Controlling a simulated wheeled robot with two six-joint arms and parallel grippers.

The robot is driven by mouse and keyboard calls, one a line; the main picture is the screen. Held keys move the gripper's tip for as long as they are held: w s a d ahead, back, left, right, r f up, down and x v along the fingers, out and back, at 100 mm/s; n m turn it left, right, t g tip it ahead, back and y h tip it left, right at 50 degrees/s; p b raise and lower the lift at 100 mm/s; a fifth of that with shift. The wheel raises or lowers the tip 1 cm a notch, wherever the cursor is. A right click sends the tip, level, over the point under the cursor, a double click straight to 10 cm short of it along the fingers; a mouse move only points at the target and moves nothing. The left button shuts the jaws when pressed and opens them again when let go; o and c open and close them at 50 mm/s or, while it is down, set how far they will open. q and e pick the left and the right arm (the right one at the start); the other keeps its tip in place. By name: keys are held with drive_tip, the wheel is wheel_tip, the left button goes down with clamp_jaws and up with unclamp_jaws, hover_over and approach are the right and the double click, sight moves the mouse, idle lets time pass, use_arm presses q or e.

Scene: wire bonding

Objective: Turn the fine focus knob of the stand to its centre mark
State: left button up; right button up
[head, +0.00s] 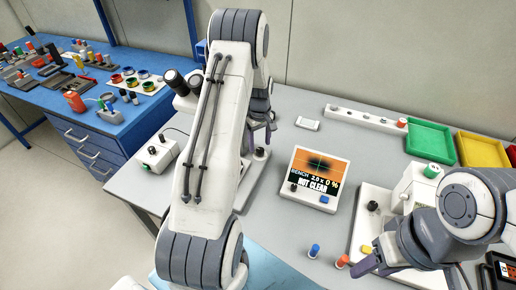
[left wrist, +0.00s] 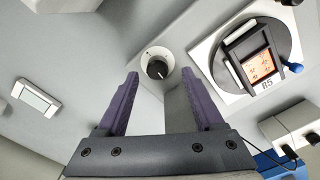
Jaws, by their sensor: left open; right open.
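The focus knob (left wrist: 157,68) is a black dial with a white pointer line, on a round white base with small marks. In the left wrist view it lies between and just beyond the purple fingertips of my left gripper (left wrist: 160,74), which is open and apparently not touching it. My right gripper (head: 376,262) is open over the right side of the bench, seemingly empty.
A display (head: 318,170) reads "NOT CLEAR" and 0 %. Blue and red pegs (head: 314,251) stand near the front. A green tray (head: 430,141) and a yellow tray (head: 482,150) are at the back right. A white box (head: 157,153) with a knob stands left of my arm.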

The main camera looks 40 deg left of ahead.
sight(260, 149)
use_arm(q)
wheel_tip(260, 149, up, 7)
drive_tip(key=b, duration=0.1)
drive_tip(key=shift+r, duration=0.15)
drive_tip(key=shift+s, duration=0.1)
drive_tip(key=f+n+p, duration=0.1)
drive_tip(key=f+p, duration=0.2)
drive_tip(key=p, duration=0.1)
drive_tip(key=f+n+p, duration=0.1)
drive_tip(key=f+p, duration=0.1)
drive_tip(key=p, duration=0.3)
drive_tip(key=f+n+p, duration=0.2)
drive_tip(key=f+p, duration=0.1)
drive_tip(key=p, duration=0.2)
drive_tip(key=shift+w+f, duration=0.3)
drive_tip(key=shift+f, duration=0.9)
